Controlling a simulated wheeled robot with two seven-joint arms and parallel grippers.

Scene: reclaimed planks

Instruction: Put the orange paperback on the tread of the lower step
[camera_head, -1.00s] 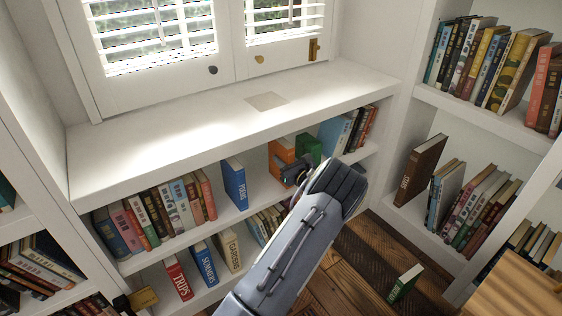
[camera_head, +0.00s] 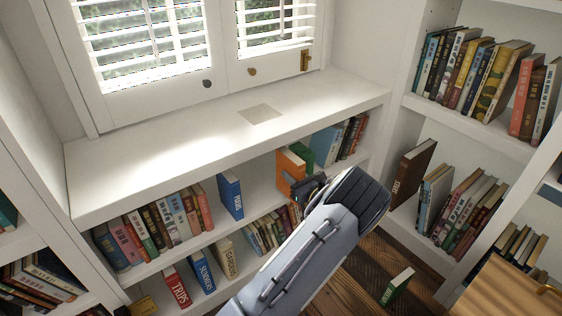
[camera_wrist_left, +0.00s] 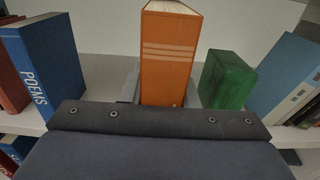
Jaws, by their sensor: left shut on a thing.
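The orange paperback (camera_head: 290,171) stands upright at the front of the upper row under the white window ledge. It also shows in the middle of the left wrist view (camera_wrist_left: 170,55), spine toward me. My left gripper (camera_head: 302,190) is shut on its lower part; the fingers are mostly hidden by the wrist housing. I cannot tell whether the book's bottom still touches the shelf. My right gripper is not in view. No step tread can be made out for certain; a light wooden surface (camera_head: 505,285) shows at the bottom right.
A green block-like book (camera_head: 303,153) is just right of the orange one, and the blue POEMS book (camera_head: 231,195) stands to its left. The white ledge (camera_head: 180,150) overhangs the row. Full shelves line the right.

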